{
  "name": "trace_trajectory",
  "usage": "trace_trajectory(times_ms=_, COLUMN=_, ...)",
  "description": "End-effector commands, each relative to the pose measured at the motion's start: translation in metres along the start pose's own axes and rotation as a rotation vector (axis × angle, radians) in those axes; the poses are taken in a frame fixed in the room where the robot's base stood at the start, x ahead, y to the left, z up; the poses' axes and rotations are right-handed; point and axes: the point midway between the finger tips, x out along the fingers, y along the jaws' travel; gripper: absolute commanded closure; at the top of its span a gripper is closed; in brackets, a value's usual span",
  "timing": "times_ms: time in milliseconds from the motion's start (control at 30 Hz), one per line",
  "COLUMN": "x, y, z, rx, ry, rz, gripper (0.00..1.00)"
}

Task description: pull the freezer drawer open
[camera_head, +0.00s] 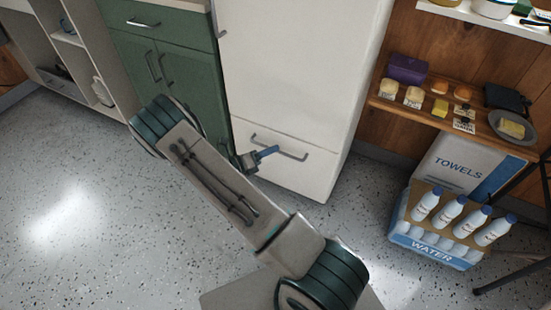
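The freezer drawer (300,178) is the white bottom panel of the fridge. It looks flush with the door above, so it appears closed. Its grey bar handle (292,154) runs across the upper part of the panel. The fingers overlap the handle in this view. I cannot tell whether they touch it, or whether they are open or shut. My arm hides the floor left of the drawer and part of the green cabinet.
A green cabinet (185,70) stands left of the fridge (300,60). On the right are a wooden shelf (425,113) with food, a towels box (452,163) and a pack of water bottles (435,245). The speckled floor (355,225) before the drawer looks clear.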

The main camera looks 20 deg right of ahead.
Motion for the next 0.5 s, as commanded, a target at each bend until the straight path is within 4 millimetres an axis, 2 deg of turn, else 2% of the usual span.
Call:
trace_trajectory(times_ms=33, x=-0.001, y=0.032, z=-0.018, rx=-0.085, ry=-0.076, rz=0.000, gripper=0.70)
trace_trajectory(times_ms=200, x=-0.005, y=0.100, z=-0.050, rx=-0.340, ry=-0.314, rz=-0.012, gripper=0.70)
trace_trajectory(times_ms=333, x=-0.010, y=0.138, z=-0.071, rx=-0.488, ry=-0.459, rz=-0.025, gripper=0.70)
trace_trajectory(times_ms=500, x=-0.015, y=0.165, z=-0.087, rx=-0.594, ry=-0.569, rz=-0.037, gripper=0.70)
